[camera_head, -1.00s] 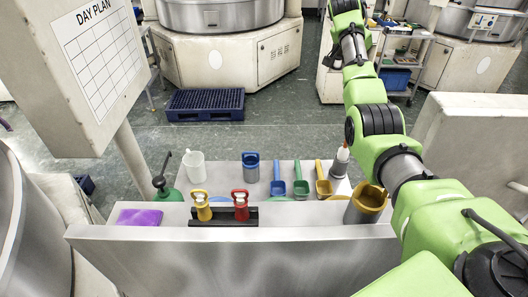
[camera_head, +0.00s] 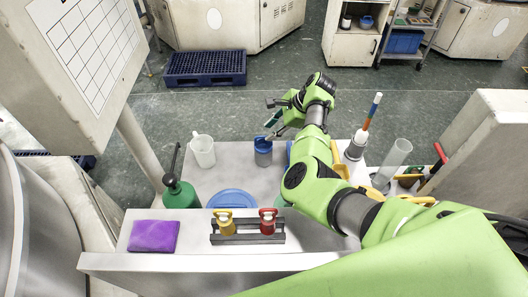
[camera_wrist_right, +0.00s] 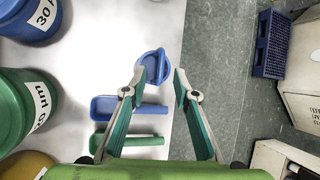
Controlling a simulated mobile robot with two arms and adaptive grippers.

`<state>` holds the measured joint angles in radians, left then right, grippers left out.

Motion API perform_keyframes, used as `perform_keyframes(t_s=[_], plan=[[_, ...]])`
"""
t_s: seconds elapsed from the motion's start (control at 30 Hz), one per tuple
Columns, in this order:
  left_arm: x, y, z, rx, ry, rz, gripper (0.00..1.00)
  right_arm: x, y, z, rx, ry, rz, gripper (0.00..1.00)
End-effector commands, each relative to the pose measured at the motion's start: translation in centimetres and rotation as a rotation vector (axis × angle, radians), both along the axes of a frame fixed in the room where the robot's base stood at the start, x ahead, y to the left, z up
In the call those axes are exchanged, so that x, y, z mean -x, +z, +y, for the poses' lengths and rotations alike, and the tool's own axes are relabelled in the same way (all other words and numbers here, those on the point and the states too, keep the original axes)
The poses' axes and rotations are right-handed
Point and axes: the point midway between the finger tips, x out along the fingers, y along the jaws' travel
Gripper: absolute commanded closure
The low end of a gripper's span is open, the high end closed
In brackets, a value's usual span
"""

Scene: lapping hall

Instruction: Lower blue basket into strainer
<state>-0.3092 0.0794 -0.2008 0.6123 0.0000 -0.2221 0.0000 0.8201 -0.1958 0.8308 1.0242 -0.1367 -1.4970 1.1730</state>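A blue round piece with an arched handle, which looks like the blue basket (camera_head: 263,144), sits at the back of the bench. I cannot tell whether the grey cylinder below it is the strainer. In the right wrist view the blue piece (camera_wrist_right: 153,67) shows just beyond and between the fingertips. My right gripper (camera_head: 274,124) is open and empty, close above and behind it in the head view; it also shows in the wrist view (camera_wrist_right: 157,80). A yellow-handled basket (camera_head: 227,224) and a red-handled one (camera_head: 268,222) stand in a black rack (camera_head: 248,239). My left gripper is out of view.
A white mug (camera_head: 203,150) and a green bottle (camera_head: 179,190) stand left of the blue piece. Blue (camera_wrist_right: 115,107) and green (camera_wrist_right: 130,140) scoops lie close by. A purple cloth (camera_head: 154,236) lies front left. My right arm covers the bench's middle right.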

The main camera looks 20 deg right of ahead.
Motion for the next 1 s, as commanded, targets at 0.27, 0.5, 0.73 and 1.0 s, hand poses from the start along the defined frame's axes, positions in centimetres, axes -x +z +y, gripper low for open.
perform_keyframes(t_s=[0.27,0.5,0.73,1.0], plan=[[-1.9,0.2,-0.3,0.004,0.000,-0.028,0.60,-0.5,-1.3,0.6,0.001,-0.001,-0.001,0.73],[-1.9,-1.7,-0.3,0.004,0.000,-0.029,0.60,-1.2,-4.0,1.3,0.001,0.002,-0.001,0.73],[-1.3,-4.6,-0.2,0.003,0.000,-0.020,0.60,-2.0,-5.8,2.1,0.001,0.000,-0.002,0.73],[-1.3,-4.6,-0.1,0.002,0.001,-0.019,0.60,-2.1,-5.6,2.3,0.001,0.000,-0.001,0.73]])
